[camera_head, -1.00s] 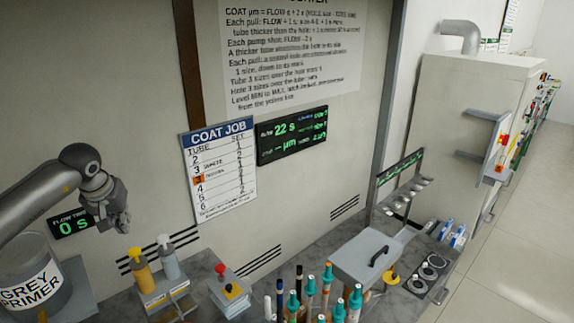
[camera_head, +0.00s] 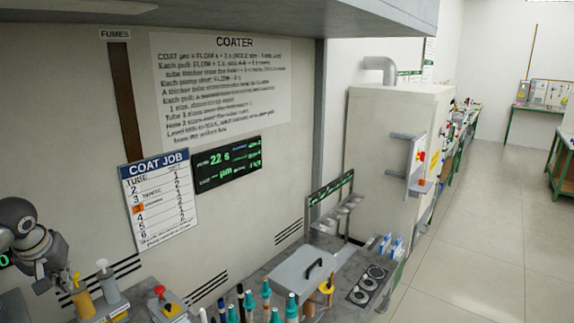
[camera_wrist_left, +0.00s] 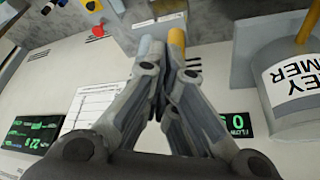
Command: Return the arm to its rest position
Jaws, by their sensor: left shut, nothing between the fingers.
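My left gripper (camera_head: 62,280) hangs at the lower left of the head view, at the end of my grey left arm. The tops of the two bottles show just beyond the fingertips there. My right gripper is not in view.
The grey primer pot (camera_wrist_left: 300,85) stands at the right of the wrist view. The floor (camera_head: 480,240) at right is clear.

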